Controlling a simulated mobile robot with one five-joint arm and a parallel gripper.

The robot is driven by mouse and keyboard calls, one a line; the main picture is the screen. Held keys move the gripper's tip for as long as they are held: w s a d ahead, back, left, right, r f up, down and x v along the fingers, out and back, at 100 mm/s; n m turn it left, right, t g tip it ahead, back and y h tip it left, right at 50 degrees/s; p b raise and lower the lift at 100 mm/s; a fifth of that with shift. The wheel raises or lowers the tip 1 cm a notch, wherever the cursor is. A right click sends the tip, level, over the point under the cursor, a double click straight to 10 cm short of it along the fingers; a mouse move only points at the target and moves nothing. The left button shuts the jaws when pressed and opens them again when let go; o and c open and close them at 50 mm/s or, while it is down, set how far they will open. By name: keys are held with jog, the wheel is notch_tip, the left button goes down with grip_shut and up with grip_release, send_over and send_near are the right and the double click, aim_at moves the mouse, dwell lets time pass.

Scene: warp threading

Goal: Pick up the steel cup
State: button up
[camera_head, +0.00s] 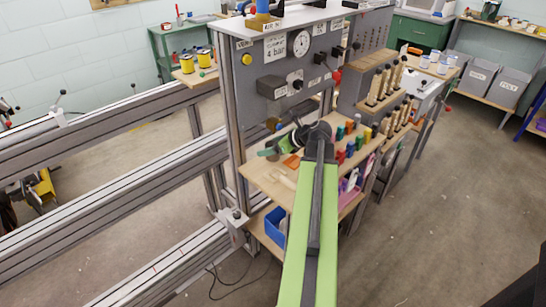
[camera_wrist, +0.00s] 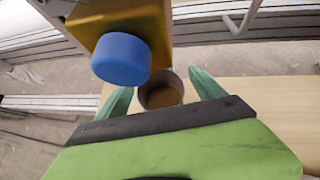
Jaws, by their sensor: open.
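The steel cup (camera_wrist: 147,101) is a small round grey cup, seen from above in the wrist view, with a brownish inside. It stands on or over the wooden shelf, between the two green fingers of my gripper (camera_wrist: 160,80). The fingers are apart, with a visible gap on each side of the cup. A yellow block with a blue round cap (camera_wrist: 120,58) hides part of the area just beyond the cup. In the head view my gripper (camera_head: 272,148) is over the wooden shelf, below the grey gauge panel. A small cup-like shape (camera_head: 273,125) shows just behind it there.
The gauge panel (camera_head: 268,88) rises close behind my gripper. Several coloured spools or pegs (camera_head: 350,140) stand right of my arm on the wooden shelf (camera_head: 262,178). Wooden-handled tools (camera_head: 378,85) stand in a rack farther right. Metal rails (camera_head: 110,150) run along the left.

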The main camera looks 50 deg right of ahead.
jog(key=shift+x, duration=1)
jog(key=shift+s, duration=0.1)
jog(key=shift+c, duration=0.5)
jog(key=c, duration=1.5)
jog(key=shift+r, duration=0.15)
